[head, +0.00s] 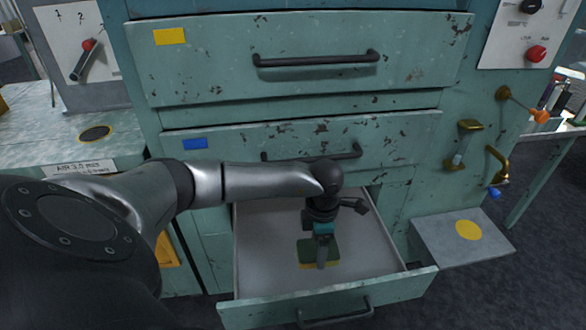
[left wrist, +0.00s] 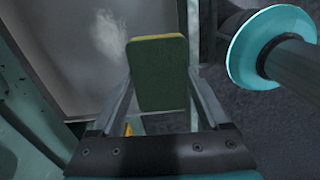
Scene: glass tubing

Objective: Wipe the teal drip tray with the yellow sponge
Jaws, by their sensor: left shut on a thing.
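My left gripper (head: 321,258) reaches into the open bottom drawer and is shut on the sponge (head: 306,250). The sponge has a dark green face and a thin yellow layer. In the left wrist view the sponge (left wrist: 160,75) sits between the two fingers, green face toward the camera, yellow at its far edge. Whether it touches the drawer floor I cannot tell. I cannot make out a teal drip tray in either view. My right gripper is not in view.
Closed drawers with a yellow tag (head: 169,37) and a blue tag (head: 194,143) are above. A grey platform with a yellow disc (head: 468,230) is at right. A teal bench (head: 45,135) is at left.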

